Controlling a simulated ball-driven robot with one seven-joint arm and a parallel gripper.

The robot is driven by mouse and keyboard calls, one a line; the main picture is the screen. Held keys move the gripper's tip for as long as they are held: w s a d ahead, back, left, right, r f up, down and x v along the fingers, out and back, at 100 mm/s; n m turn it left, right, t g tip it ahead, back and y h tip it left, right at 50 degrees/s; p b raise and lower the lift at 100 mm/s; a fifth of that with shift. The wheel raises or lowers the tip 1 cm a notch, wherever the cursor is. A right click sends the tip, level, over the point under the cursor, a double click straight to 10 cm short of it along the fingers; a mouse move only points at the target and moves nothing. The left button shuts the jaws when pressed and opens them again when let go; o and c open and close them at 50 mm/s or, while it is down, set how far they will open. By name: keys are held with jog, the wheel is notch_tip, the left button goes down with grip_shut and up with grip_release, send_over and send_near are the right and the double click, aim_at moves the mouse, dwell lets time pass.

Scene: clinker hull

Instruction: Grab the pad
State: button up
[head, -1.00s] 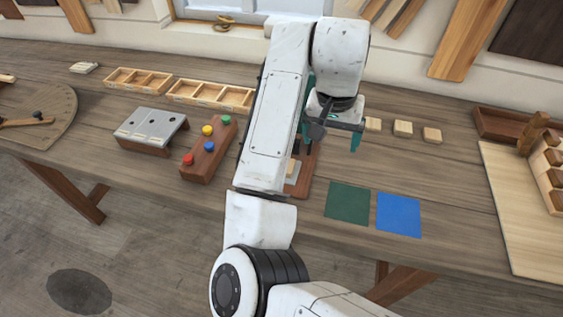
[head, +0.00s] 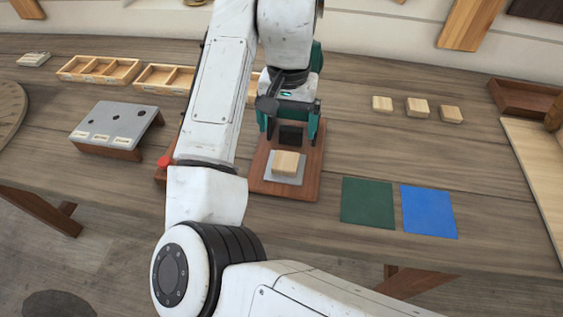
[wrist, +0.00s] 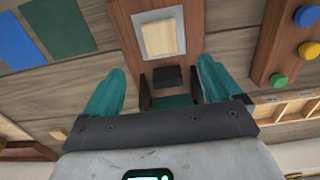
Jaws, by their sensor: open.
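A small dark block (head: 290,137), which may be the pad, is on the reddish-brown board (head: 309,180); it also shows in the wrist view (wrist: 168,77). A pale wooden block (head: 285,162) lies on a grey square (head: 270,178) on the same board, nearer the bench's front edge. My gripper (head: 291,128) is open, pointing down over the far part of the board. In the wrist view, its teal fingers (wrist: 160,85) appear on either side of the dark block, apart from it. I cannot tell its exact height above the board.
Green (head: 367,203) and blue (head: 429,211) flat squares lie right of the board. Small wooden blocks (head: 418,107) sit behind them. A grey stand with holes (head: 115,125) is left. My arm hides most of the board with coloured knobs (wrist: 287,50).

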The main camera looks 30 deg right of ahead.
aim_at(285, 160)
notch_tip(285, 160, down, 11)
jog(key=shift+a+r+p, duration=0.1)
jog(key=shift+p, duration=0.7)
jog(key=shift+c, duration=0.4)
jog(key=c, duration=1.2)
jog(key=shift+o, duration=0.2)
jog(key=shift+r, duration=0.1)
